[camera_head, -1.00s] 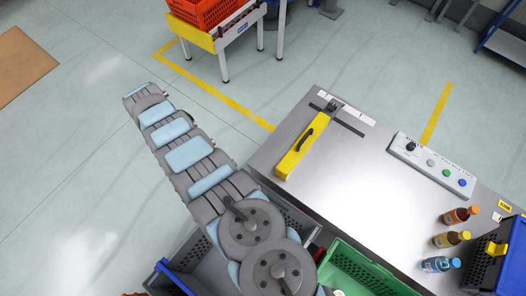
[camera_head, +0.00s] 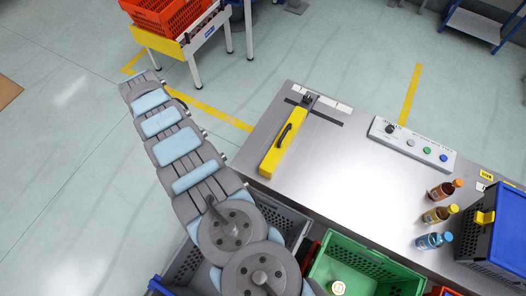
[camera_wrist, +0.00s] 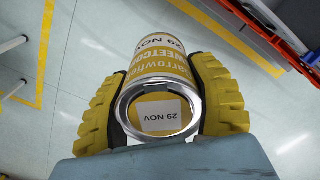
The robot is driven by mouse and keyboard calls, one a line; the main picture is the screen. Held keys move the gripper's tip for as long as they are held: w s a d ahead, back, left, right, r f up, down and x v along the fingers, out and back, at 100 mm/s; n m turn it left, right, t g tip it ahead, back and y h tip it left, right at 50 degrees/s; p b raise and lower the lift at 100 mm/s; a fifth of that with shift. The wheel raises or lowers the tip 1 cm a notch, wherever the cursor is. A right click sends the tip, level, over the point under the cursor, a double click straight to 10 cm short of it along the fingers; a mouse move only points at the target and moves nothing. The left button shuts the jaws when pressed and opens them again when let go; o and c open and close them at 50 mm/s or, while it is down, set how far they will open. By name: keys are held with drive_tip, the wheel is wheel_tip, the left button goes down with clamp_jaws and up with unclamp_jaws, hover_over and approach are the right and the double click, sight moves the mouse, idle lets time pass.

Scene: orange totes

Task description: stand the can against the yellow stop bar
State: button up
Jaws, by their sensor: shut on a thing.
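The can (camera_wrist: 160,62) has a yellow and white label with sweetcorn lettering, a "29 NOV" mark and a silver rim. In the wrist view my gripper (camera_wrist: 160,88) is shut on it, with a yellow ribbed finger on each side. Floor shows beyond the can. The yellow stop bar (camera_head: 283,151) has a black handle and lies on the left part of the steel table (camera_head: 340,165). In the head view my arm reaches up and left, off the table's left side; the gripper and held can are not visible there.
A control box with buttons (camera_head: 412,144) and several bottles (camera_head: 436,215) stand to the right, beside a blue-lidded crate (camera_head: 495,230). A green crate (camera_head: 365,262) in front holds a round-topped item (camera_head: 338,287). The table's middle is clear. An orange tote (camera_head: 165,15) stands behind.

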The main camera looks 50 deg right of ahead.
drive_tip(key=shift+s+d, duration=0.2)
drive_tip(key=shift+d, duration=0.65)
drive_tip(key=shift+s+d, duration=0.2)
drive_tip(key=shift+d, duration=0.6)
drive_tip(key=s+d+f+b, duration=0.2)
drive_tip(key=s+d+b, duration=0.1)
drive_tip(key=s+d, duration=1.25)
drive_tip(key=s+d+f+m+b, duration=0.1)
drive_tip(key=s+d+f, duration=0.1)
drive_tip(key=s, duration=0.6)
drive_tip(key=s+d+f+m+b, duration=0.1)
drive_tip(key=s+d+f, duration=0.15)
drive_tip(key=s, duration=0.55)
drive_tip(key=s+d+f+m+b, duration=0.1)
drive_tip(key=s+d+f, duration=0.15)
drive_tip(key=s, duration=0.45)
drive_tip(key=shift+w+d+f+b, duration=0.65)
drive_tip(key=shift+w+d+f, duration=0.35)
drive_tip(key=shift+d+f, duration=0.7)
drive_tip(key=shift+w+d+f+b, duration=0.6)
drive_tip(key=shift+w+d+f, duration=0.5)
drive_tip(key=shift+d, duration=0.95)
drive_tip(key=shift+w+d+f+b, duration=0.65)
drive_tip(key=shift+w+d+f, duration=0.2)
drive_tip(key=shift+d+f, duration=0.9)
drive_tip(key=shift+d+r, duration=0.1)
drive_tip(key=shift+d, duration=0.2)
drive_tip(key=shift+w, duration=0.1)
